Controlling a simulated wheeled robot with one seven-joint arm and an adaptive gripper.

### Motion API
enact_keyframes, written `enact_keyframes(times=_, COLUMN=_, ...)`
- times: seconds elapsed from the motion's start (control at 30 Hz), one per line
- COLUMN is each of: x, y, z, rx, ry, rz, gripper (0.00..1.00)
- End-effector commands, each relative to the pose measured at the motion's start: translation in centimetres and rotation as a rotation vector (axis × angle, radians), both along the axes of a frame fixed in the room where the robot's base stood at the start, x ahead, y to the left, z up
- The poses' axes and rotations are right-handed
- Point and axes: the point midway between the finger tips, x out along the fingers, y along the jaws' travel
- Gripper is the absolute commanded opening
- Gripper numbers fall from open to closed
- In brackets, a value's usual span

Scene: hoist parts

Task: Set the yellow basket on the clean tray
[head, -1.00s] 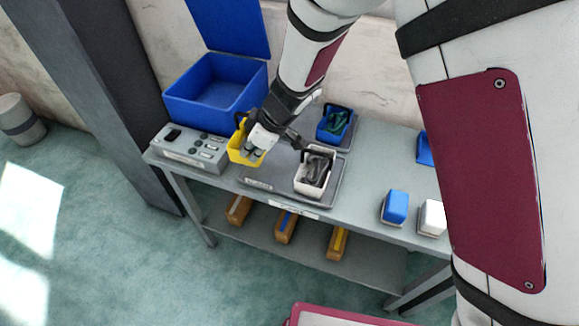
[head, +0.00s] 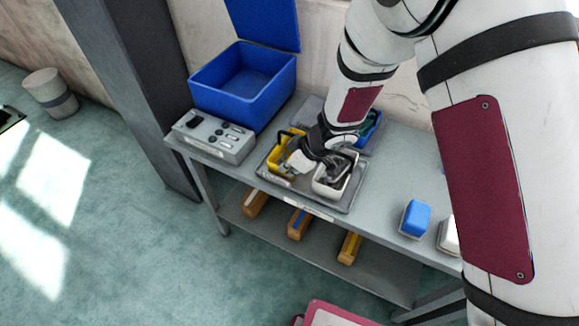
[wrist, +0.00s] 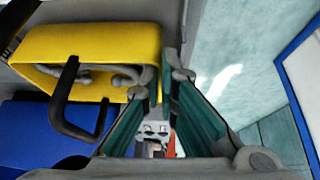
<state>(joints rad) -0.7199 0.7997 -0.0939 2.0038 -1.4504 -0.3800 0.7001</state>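The yellow basket (head: 273,162) has a dark handle and is at the left part of the front grey tray (head: 330,204), left of a white basket. I cannot tell whether its base touches the tray. In the wrist view the yellow basket (wrist: 95,42) fills the upper left, with grey pieces inside. My gripper (head: 297,162) is at its right side. In the wrist view my gripper (wrist: 160,88) has its green-padded fingers close together on either side of the basket's wall, apparently shut on it. Which tray is the clean one cannot be read.
The white basket (head: 322,187) with dark contents stands close right of the yellow one. A blue basket (head: 374,130) stands behind on a rear tray. A grey control box (head: 213,138) and a large open blue bin (head: 240,100) are left. A blue block (head: 415,218) stands right.

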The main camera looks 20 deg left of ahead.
Motion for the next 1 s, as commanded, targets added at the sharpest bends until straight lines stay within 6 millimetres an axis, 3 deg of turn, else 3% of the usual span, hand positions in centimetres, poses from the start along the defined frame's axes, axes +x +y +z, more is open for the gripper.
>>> enact_keyframes(times=0.27, x=0.1, y=0.1, z=-0.2, rx=0.002, ry=-0.002, rz=0.000, gripper=0.00)
enact_keyframes(times=0.4, x=0.0, y=0.0, z=-0.3, rx=-0.001, ry=-0.001, rz=-0.001, gripper=0.25)
enact_keyframes(times=0.77, x=0.0, y=-0.1, z=-0.2, rx=-0.002, ry=-0.001, rz=-0.001, gripper=0.25)
enact_keyframes(times=1.0, x=-0.1, y=-1.2, z=2.3, rx=0.001, ry=-0.002, rz=-0.002, gripper=0.25)
